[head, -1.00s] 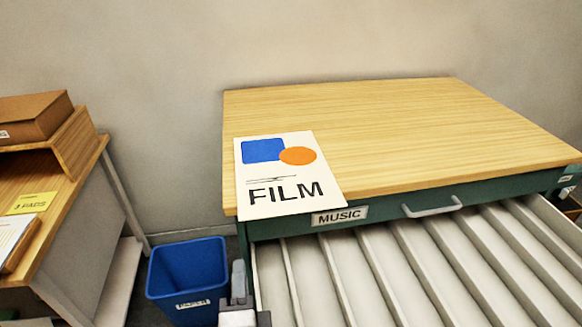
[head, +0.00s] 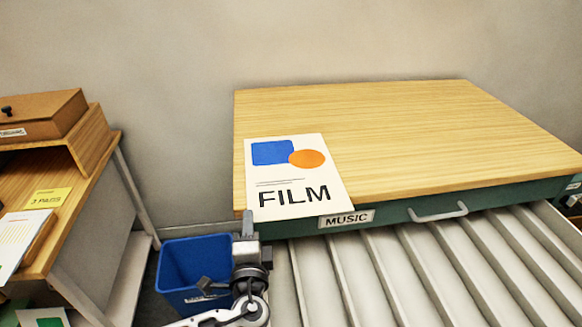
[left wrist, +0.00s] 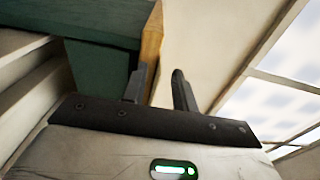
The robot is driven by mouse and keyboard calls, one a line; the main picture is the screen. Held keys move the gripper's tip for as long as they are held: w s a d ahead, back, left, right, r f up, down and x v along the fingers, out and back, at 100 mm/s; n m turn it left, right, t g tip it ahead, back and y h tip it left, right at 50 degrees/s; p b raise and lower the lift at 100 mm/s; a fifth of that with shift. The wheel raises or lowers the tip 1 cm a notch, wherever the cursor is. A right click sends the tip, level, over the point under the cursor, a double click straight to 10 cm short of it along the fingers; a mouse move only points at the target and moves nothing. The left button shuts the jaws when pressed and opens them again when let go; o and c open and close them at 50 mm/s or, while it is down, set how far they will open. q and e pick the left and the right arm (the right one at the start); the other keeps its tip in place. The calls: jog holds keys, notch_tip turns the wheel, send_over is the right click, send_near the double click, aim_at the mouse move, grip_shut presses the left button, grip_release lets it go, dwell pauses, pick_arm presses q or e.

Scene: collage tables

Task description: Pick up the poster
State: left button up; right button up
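The poster (head: 322,174) is a white sheet with a blue square, an orange oval and the word FILM. It lies flat at the front left corner of the wooden cabinet top (head: 420,130), its lower edge at or slightly over the front edge. My left gripper (head: 248,226) is just in front of that corner, close to the poster's lower left corner, and points up in the picture. In the left wrist view its two fingers (left wrist: 160,88) are apart with nothing held between them. The wooden edge (left wrist: 152,45) shows beyond them. My right gripper is in neither view.
An open drawer (head: 350,270) with several dividers, labelled MUSIC, juts out below the top. A blue bin (head: 190,265) stands on the floor at left. A side desk (head: 95,190) with a brown box (head: 45,112) and papers is further left. The rest of the cabinet top is clear.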

pick_arm(q)
jog(key=shift+w+a, duration=0.15)
jog(key=shift+w, duration=0.9)
grip_shut()
